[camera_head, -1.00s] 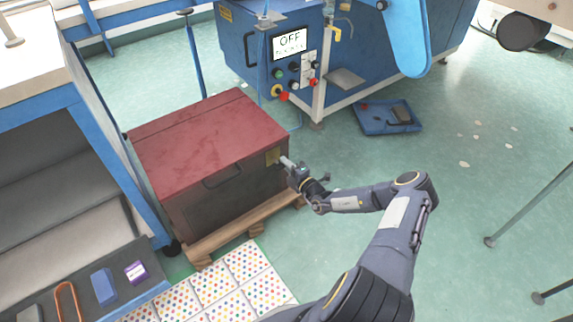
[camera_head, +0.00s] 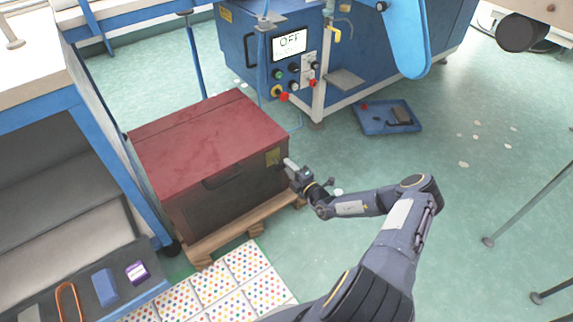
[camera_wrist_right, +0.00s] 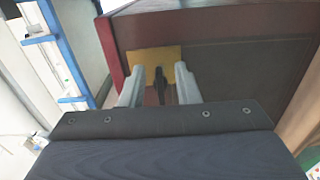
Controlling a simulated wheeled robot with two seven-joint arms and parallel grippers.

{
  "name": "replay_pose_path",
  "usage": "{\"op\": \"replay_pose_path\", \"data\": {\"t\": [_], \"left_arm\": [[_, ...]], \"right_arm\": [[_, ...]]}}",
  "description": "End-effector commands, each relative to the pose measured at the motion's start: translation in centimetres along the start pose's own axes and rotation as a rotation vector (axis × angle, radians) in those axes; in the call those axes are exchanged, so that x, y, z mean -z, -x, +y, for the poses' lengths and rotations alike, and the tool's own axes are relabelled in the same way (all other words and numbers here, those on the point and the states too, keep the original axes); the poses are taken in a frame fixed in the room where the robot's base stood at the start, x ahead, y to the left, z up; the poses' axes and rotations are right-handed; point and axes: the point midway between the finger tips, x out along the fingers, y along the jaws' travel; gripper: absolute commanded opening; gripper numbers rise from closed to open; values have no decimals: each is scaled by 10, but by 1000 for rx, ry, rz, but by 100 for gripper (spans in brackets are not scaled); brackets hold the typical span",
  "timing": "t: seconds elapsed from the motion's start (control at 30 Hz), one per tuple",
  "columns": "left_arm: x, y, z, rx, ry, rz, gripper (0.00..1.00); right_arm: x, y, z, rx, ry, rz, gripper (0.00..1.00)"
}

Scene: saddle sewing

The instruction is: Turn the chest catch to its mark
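The chest (camera_head: 205,150) has a red lid and dark sides and stands on a wooden pallet. A yellow plate (camera_head: 273,156) is on its side near the right corner; it also shows in the right wrist view (camera_wrist_right: 140,58). In that view the dark, narrow catch (camera_wrist_right: 160,84) stands upright in front of the plate. My right gripper (camera_head: 288,163) is at the plate. Its two grey fingers (camera_wrist_right: 160,75) are open, one on each side of the catch, with a gap on both sides. I cannot make out the mark. My left gripper is not in view.
A blue workbench (camera_head: 95,125) stands close to the left of the chest. A blue tray (camera_head: 372,126) lies on the floor. The green floor right of the chest is mostly clear.

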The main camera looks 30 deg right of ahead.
Motion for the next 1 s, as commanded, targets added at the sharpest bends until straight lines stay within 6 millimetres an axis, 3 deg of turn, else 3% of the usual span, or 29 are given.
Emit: {"op": "replay_pose_path", "data": {"t": [0.2,0.37,1.0], "left_arm": [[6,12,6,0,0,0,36],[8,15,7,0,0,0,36],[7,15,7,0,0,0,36]], "right_arm": [[0,39,2,2,-2,-2,29],[0,55,1,1,-1,0,29],[2,56,5,-4,18,15,29]]}}
